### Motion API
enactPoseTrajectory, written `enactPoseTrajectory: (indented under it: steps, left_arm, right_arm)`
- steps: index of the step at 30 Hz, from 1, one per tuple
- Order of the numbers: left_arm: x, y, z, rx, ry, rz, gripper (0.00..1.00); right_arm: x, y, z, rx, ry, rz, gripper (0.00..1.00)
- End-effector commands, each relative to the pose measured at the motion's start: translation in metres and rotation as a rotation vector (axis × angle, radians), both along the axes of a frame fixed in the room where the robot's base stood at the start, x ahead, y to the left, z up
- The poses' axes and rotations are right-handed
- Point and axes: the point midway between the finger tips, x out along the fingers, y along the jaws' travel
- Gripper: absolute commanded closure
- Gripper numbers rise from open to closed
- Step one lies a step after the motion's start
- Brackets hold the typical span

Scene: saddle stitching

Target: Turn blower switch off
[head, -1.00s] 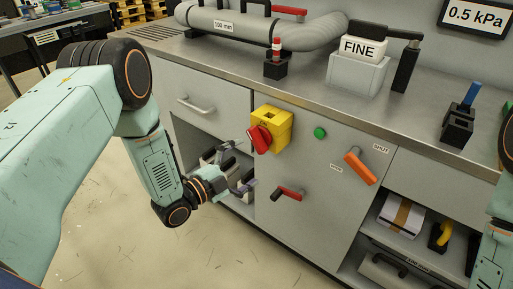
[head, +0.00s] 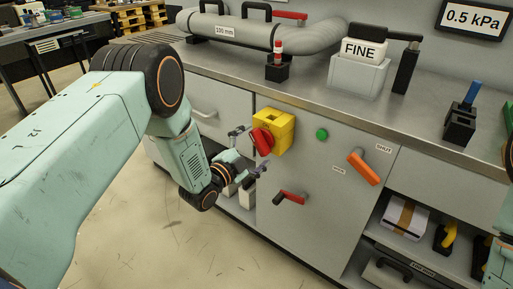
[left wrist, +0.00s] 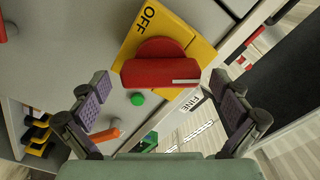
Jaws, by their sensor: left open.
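The blower switch is a red rotary knob (head: 263,141) on a yellow box (head: 281,127) on the front of the grey cabinet. In the left wrist view the red knob (left wrist: 160,72) sits on the yellow plate (left wrist: 187,32), which carries the word OFF at one corner. A white mark lies at one end of the knob's bar. My left gripper (head: 248,152) is beside the knob, close in front of the cabinet. In the left wrist view my left gripper (left wrist: 163,108) is open, its fingers either side of the knob and apart from it. My right gripper is not seen.
A green button (head: 321,134), an orange handle (head: 363,168) and a red lever (head: 290,197) are on the same cabinet front. The worktop above holds a grey pipe (head: 232,29) and a FINE box (head: 358,67). Open shelves lie at lower right.

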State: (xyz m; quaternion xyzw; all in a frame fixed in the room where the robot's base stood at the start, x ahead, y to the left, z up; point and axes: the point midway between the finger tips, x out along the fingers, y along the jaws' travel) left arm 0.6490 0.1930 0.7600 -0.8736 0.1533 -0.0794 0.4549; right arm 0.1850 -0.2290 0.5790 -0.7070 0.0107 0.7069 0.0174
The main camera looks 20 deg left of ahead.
Motion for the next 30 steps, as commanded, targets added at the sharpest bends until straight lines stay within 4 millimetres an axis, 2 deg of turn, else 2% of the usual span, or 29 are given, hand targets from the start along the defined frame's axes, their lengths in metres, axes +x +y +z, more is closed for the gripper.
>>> enactPoseTrajectory:
  steps: [8, 26, 30]
  left_arm:
    - [0.0003, -0.0004, 0.0005, 0.000, 0.000, -0.001, 0.00]
    - [0.0001, -0.0003, 0.0003, 0.000, 0.000, -0.001, 0.50]
    - [-0.0001, -0.0006, 0.0003, -0.003, 0.001, -0.001, 0.52]
  right_arm:
    - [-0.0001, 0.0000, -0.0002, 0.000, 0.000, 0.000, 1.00]
    - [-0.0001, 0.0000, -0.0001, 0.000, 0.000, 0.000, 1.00]
    - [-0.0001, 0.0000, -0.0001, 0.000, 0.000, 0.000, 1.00]
